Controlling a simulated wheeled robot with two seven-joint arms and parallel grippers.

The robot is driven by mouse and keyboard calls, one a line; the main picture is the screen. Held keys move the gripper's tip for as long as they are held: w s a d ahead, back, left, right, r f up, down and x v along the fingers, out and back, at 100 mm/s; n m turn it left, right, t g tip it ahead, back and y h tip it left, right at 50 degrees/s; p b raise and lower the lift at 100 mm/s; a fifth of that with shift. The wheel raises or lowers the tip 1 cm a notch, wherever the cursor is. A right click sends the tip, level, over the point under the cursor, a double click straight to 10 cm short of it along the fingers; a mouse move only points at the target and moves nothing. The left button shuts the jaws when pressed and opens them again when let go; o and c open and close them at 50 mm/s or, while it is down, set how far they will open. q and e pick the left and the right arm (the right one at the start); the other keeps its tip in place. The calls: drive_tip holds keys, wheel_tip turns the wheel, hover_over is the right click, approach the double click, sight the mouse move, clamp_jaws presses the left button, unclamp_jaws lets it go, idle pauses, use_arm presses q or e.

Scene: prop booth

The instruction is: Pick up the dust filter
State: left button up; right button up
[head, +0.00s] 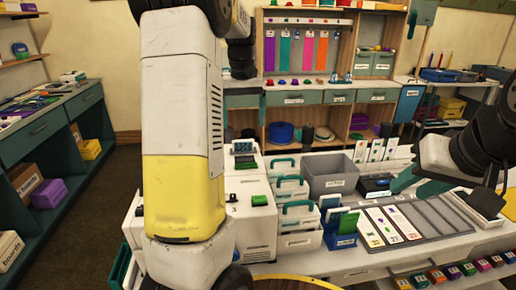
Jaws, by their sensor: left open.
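I cannot single out the dust filter for sure among the many small items on the benches. My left arm rises through the middle, and its dark far end, my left gripper (242,68), hangs before the back shelf, open, with nothing seen in it. My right gripper (484,204) is low at the right edge, over the right end of the bench by the grey strips. Its fingers do not show clearly, so I cannot tell how they stand. My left arm hides part of the room behind it.

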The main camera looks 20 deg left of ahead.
sight(243, 141)
use_arm(q)
drive_tip(key=f, duration=0.7)
drive_tip(key=shift+a+f, duration=0.25)
drive_tip(key=shift+f, duration=0.15)
drive_tip(key=c, duration=0.9)
